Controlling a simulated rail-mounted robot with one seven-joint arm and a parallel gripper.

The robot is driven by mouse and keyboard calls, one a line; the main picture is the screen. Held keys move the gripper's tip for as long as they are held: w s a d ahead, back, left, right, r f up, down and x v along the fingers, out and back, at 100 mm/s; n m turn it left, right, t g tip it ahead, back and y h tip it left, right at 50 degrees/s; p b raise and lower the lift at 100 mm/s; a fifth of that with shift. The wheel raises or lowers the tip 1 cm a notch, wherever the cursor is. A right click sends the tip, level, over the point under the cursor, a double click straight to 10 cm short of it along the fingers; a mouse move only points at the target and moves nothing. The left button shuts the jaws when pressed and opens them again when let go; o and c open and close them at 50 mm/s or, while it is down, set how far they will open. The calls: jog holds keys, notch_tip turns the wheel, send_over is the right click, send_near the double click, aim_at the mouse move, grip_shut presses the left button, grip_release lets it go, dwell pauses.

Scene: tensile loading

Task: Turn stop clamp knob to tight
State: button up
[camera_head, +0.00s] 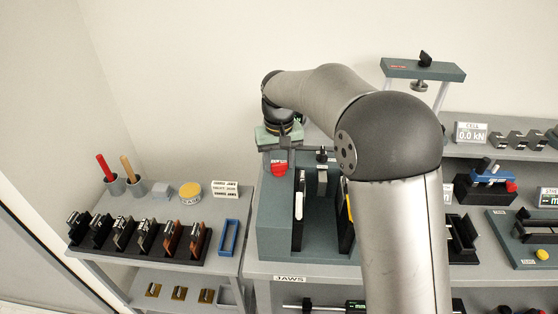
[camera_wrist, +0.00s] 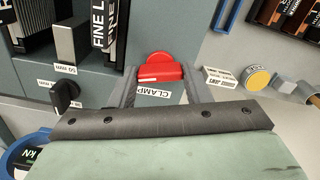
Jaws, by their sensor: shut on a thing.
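The red clamp knob (camera_wrist: 160,70) sits behind a "CLAMP" label (camera_wrist: 152,92) on the grey-green fixture (camera_head: 285,238). The knob also shows in the head view (camera_head: 279,168), just below my gripper. My gripper (camera_wrist: 160,80) is shut on the red knob, with a grey finger at each side of it. The pale green gripper body with its dark bolted strip fills the bottom of the wrist view and hides what lies under it. The knob's tight mark is not readable.
A black knob (camera_wrist: 65,97) stands left of the red one, near a metal block (camera_wrist: 69,43) marked 50 mm. Upright jaws (camera_head: 299,208) stand inside the fixture. A yellow round tin (camera_wrist: 257,80) and a white label block (camera_wrist: 220,78) lie to the right in the wrist view.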

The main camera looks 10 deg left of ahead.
aim_at(279, 163)
jog(key=shift+r+m, duration=0.1)
jog(key=shift+m, duration=1.6)
jog(key=o, duration=1)
notch_tip(279, 163, up, 17)
jog(key=shift+r+b, duration=0.2)
jog(key=shift+b, duration=0.15)
